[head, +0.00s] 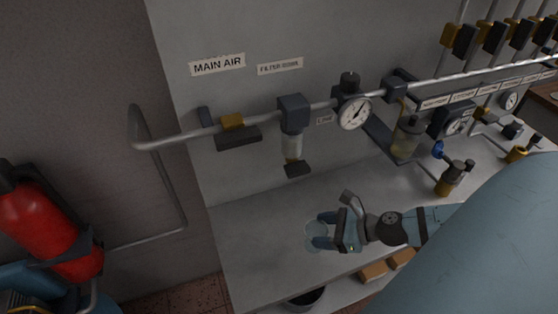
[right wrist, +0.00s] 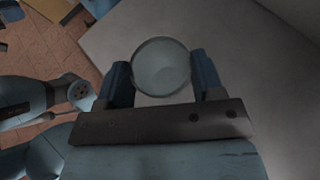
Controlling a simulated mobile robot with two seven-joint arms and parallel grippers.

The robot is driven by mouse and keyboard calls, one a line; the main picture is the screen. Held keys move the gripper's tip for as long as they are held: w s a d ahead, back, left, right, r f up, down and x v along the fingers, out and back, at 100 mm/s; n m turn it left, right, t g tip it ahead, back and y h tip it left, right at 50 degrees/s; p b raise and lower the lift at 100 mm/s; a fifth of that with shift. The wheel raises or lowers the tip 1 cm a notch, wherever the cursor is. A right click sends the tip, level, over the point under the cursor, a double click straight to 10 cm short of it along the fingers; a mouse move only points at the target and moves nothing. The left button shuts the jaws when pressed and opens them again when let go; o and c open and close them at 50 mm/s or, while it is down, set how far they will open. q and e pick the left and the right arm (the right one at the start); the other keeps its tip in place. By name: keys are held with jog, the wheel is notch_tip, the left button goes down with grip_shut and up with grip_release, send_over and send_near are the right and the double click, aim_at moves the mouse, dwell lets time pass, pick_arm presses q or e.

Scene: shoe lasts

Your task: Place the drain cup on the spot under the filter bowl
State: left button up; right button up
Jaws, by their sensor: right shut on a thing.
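The drain cup (head: 313,236) is a clear, round cup at the front part of the grey bench top. My right gripper (head: 326,238) is shut on it, with one blue finger on each side. In the right wrist view the cup (right wrist: 161,66) shows as a round rim between the two fingers (right wrist: 162,82). The filter bowl (head: 292,148) hangs from the pipe on the wall, behind and left of the cup, with a dark piece at its lower end. I cannot make out a marked spot on the bench below it. My left gripper does not show clearly.
A pressure gauge (head: 354,112) and a second bowl (head: 406,138) hang on the pipe to the right. A brass and dark fitting (head: 453,178) stands on the bench (head: 255,225). A red extinguisher (head: 45,220) is at the left. The bench below the filter bowl looks clear.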

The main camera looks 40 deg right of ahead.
jog(key=shift+s+f, duration=0.35)
jog(key=shift+f, duration=0.05)
jog(key=shift+n, duration=0.3)
jog(key=shift+w+y, duration=0.3)
jog(key=shift+w, duration=0.05)
jog(key=w+d+f+p, duration=0.1)
jog(key=w, duration=0.4)
jog(key=w+d+f+p, duration=0.1)
jog(key=w+d, duration=0.1)
jog(key=w, duration=0.3)
jog(key=w+d+f+p, duration=0.1)
jog(key=w+d+p, duration=0.1)
jog(key=w, duration=0.4)
jog(key=shift+w+d+f, duration=0.1)
jog(key=shift+d+f, duration=0.05)
jog(key=shift+f, duration=0.2)
jog(key=shift+f, duration=0.1)
